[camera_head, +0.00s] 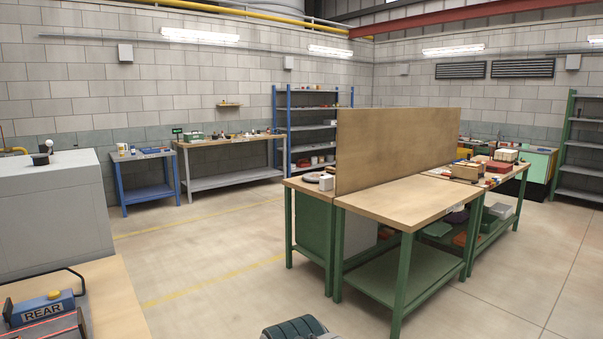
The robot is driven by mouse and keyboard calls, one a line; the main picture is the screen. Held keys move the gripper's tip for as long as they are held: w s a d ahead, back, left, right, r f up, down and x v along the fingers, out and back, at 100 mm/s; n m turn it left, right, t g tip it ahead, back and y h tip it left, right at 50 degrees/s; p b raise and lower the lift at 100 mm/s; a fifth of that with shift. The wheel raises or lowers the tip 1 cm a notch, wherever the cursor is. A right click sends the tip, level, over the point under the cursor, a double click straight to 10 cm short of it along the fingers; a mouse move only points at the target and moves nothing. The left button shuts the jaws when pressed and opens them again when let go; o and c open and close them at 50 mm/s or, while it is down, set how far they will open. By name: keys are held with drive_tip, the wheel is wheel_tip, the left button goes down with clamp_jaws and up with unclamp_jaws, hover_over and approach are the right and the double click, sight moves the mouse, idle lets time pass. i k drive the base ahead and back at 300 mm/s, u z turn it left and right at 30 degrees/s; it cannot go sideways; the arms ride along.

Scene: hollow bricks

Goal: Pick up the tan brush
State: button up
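I cannot make out a tan brush in the head view. Several small items lie on the far wooden bench (230,143) and on the green-framed workbench (405,198) and its neighbour, too small to tell apart. My gripper is not in view.
A tall brown panel (395,150) stands along the green-framed workbench. A grey block (50,215) is at the left. A wooden table (115,300) with a blue box marked REAR (42,308) is at lower left. A dark ribbed object shows at the bottom edge. Open floor (210,250) lies between.

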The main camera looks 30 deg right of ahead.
sight(330, 171)
drive_tip(key=z, duration=0.4)
drive_tip(key=i, duration=9.2)
drive_tip(key=z, duration=0.2)
